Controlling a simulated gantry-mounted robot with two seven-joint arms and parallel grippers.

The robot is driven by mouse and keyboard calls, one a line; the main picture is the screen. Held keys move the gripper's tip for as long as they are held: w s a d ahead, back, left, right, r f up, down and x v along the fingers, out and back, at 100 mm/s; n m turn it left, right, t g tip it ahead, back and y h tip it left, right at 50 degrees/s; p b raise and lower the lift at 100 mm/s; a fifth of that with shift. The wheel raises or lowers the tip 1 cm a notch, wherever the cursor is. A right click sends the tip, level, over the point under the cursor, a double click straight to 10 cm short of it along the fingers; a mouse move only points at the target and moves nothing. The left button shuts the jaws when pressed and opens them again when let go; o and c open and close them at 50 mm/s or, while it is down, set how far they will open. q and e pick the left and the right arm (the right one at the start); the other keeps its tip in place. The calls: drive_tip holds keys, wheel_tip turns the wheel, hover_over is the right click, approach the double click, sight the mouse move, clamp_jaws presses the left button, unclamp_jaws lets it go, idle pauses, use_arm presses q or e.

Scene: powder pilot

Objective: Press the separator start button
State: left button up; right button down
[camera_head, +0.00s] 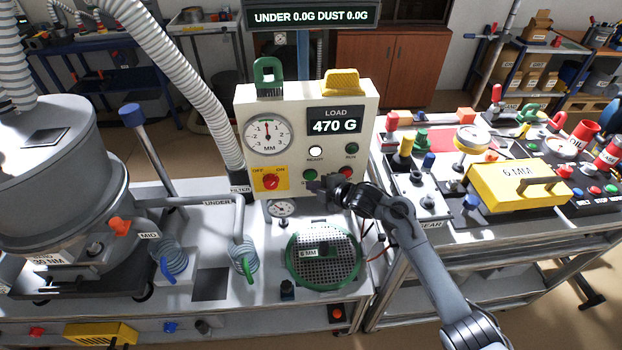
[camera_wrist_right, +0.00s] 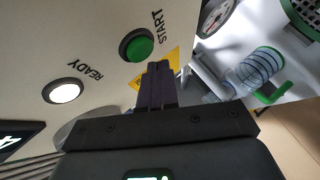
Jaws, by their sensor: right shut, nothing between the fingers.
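The control box (camera_head: 290,105) stands at the back of the left bench, its display reading LOAD 470 G. Its green start button (camera_head: 310,174) shows low on the front and, labelled START, in the right wrist view (camera_wrist_right: 137,45). My right gripper (camera_head: 314,186) is at the lower front of the box, close to the start button. In the right wrist view its dark fingers (camera_wrist_right: 160,70) are shut with nothing between them. Their tips appear beside the button's rim; I cannot tell whether they touch. The white READY lamp (camera_head: 315,151) is lit, and the RUN lamp (camera_head: 351,150) looks dark. My left gripper is not in view.
The red stop button (camera_head: 346,173) sits right of the start button, near my gripper. A red OFF/ON switch (camera_head: 271,181) is on its left. A green-rimmed sieve (camera_head: 324,279) lies below on the bench.

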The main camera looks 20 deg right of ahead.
drive_tip(key=shift+w+d, duration=0.1)
drive_tip(key=shift+w, duration=0.1)
drive_tip(key=shift+w, duration=0.1)
idle(0.4)
drive_tip(key=shift+w+d+b, duration=0.1)
drive_tip(key=shift+w+b, duration=0.2)
drive_tip(key=shift+w, duration=0.05)
idle(0.4)
drive_tip(key=shift+s, duration=0.1)
drive_tip(key=shift+s+a+p, duration=0.25)
drive_tip(key=shift+s+p, duration=0.55)
drive_tip(key=shift+p, duration=0.1)
